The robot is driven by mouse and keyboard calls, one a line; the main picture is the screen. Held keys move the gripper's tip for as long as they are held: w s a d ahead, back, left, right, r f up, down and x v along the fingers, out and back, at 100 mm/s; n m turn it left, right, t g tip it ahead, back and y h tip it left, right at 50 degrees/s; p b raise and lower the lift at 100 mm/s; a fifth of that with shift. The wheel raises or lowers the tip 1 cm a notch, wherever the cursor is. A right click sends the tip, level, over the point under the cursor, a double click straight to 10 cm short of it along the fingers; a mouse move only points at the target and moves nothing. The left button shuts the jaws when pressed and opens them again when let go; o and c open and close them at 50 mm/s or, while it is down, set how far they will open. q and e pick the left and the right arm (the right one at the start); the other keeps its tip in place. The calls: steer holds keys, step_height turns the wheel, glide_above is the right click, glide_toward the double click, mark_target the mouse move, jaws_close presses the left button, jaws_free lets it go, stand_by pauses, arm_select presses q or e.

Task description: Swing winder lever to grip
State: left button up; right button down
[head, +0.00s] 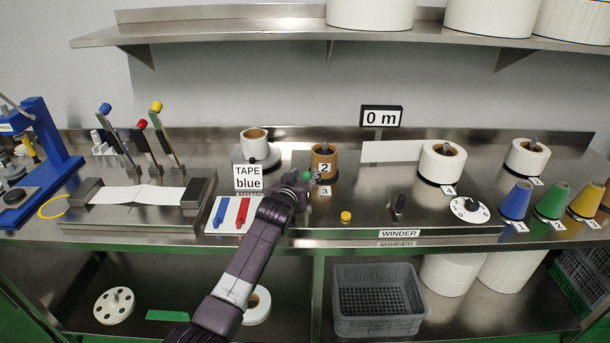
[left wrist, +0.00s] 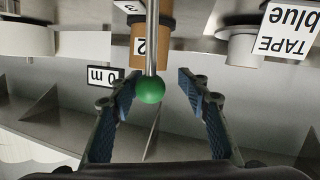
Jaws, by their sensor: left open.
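The lever's green ball knob (head: 306,174) shows at the tip of my left gripper (head: 304,181) in the head view, in front of the brown spool core (head: 325,158). In the left wrist view the green knob (left wrist: 150,90) sits on a thin metal rod (left wrist: 152,38), between the two blue-padded fingers of my left gripper (left wrist: 151,90). The gripper hides the lower part of the lever in the head view. My right gripper is not in view.
A WINDER label (head: 399,234) marks the bench front, with a black handle (head: 399,204), a yellow knob (head: 346,216) and a white dial (head: 470,209) nearby. A white roll (head: 442,162) stands right, a TAPE blue sign (head: 248,178) left. The display (head: 381,116) reads 0 m.

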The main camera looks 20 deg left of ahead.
arm_select(q)
steer(key=shift+d+r, duration=0.1)
steer(key=shift+d, duration=0.2)
steer(key=shift+s+d+r, duration=0.1)
steer(key=shift+s, duration=0.2)
steer(key=v, duration=1.1)
steer(key=shift+s+a, duration=0.15)
steer(key=shift+a, duration=0.1)
